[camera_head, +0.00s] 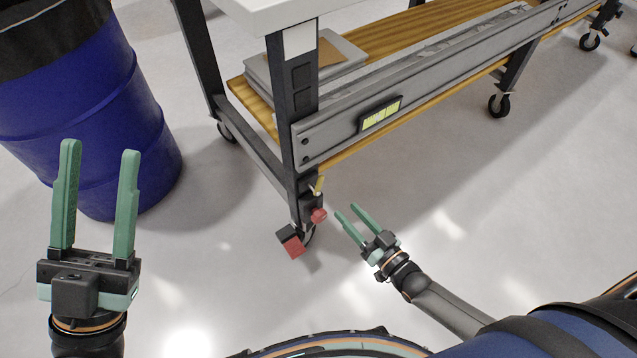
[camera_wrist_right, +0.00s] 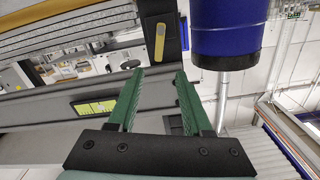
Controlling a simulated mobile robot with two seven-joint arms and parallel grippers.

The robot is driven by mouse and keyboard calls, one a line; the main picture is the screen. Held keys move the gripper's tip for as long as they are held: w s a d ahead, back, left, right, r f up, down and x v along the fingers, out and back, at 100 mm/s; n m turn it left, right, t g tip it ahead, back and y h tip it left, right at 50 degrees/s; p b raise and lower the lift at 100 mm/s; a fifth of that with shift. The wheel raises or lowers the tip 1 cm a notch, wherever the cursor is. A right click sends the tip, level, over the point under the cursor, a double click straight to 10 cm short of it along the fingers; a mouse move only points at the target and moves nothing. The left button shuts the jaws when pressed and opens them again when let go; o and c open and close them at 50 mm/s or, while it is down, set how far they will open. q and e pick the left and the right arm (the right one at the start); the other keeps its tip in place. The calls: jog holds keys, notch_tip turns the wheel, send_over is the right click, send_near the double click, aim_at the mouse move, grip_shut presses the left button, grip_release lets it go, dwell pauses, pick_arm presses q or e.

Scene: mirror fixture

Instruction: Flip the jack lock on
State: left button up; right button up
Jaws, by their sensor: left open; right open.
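The jack is at the foot of the near table leg (camera_head: 303,130) in the head view. It has a red block (camera_head: 292,245) low on the left, a smaller red part (camera_head: 319,215) to its right, and a small yellow piece (camera_head: 319,183) above. I cannot tell which part is the lock. My right gripper (camera_head: 348,210) is open and empty, just right of the smaller red part and apart from it. In the right wrist view its open fingers (camera_wrist_right: 156,75) point towards a dark post with a yellow bar (camera_wrist_right: 159,42). My left gripper (camera_head: 98,152) is open and empty, far left.
A blue barrel (camera_head: 85,100) stands behind my left gripper; a blue barrel also shows in the right wrist view (camera_wrist_right: 228,38). The wheeled table has a grey side rail (camera_head: 440,85) and a wooden lower shelf (camera_head: 245,95).

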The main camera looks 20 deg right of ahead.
aim_at(322, 183)
jog(key=b+x, duration=0.4)
jog(key=x, duration=0.7)
jog(key=shift+w+f, duration=0.1)
jog(key=shift+w, duration=0.1)
jog(key=shift+w+a, duration=0.2)
jog(key=shift+w, duration=0.4)
jog(key=shift+c, duration=0.3)
grip_shut()
